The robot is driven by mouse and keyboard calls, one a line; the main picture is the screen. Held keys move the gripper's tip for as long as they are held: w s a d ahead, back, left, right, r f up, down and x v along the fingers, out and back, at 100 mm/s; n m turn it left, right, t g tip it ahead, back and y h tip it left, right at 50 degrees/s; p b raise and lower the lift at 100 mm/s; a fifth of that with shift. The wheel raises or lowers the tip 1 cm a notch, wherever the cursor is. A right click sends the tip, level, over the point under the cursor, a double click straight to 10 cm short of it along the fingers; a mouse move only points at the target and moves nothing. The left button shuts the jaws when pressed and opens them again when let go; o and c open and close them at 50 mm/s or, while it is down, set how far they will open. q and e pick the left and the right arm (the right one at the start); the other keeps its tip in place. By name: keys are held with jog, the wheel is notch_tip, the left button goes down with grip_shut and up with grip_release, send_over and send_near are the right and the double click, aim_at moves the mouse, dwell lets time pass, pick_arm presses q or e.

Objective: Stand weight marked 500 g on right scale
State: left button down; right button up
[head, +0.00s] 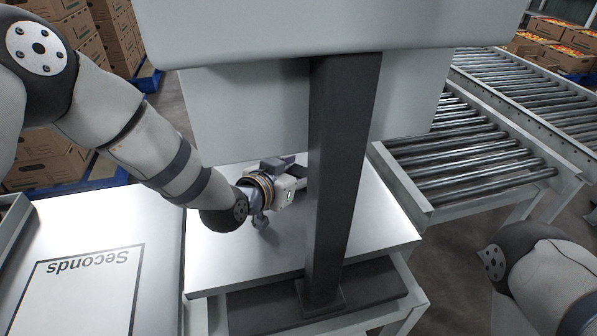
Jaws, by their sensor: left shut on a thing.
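The post stands on a dark base plate (258,312) and large pale panels (235,115) block the view above. A white board marked "Seconds" (82,285) lies at the left. A roller conveyor (470,165) runs at the right. Cartons (45,155) are stacked at the back left.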

pick_arm(q)
jog(key=shift+r, duration=0.1)
jog(key=c, duration=1.3)
grip_release()
jog(key=shift+f, duration=0.2)
jog(key=o, duration=0.4)
jog(key=shift+r, duration=0.2)
jog(key=p+v, duration=0.2)
jog(key=v, duration=0.9)
jog(key=shift+s+a+r, duration=0.15)
jog(key=shift+s+r, duration=0.05)
jog(key=shift+r, duration=0.1)
jog(key=shift+s+a, duration=0.1)
jog(key=shift+s, duration=0.15)
pick_arm(e)
jog(key=shift+w+r+t, duration=0.3)
jog(key=shift+w+r, duration=0.45)
jog(key=shift+r, duration=0.3)
pick_arm(q)
jog(key=shift+f, duration=0.1)
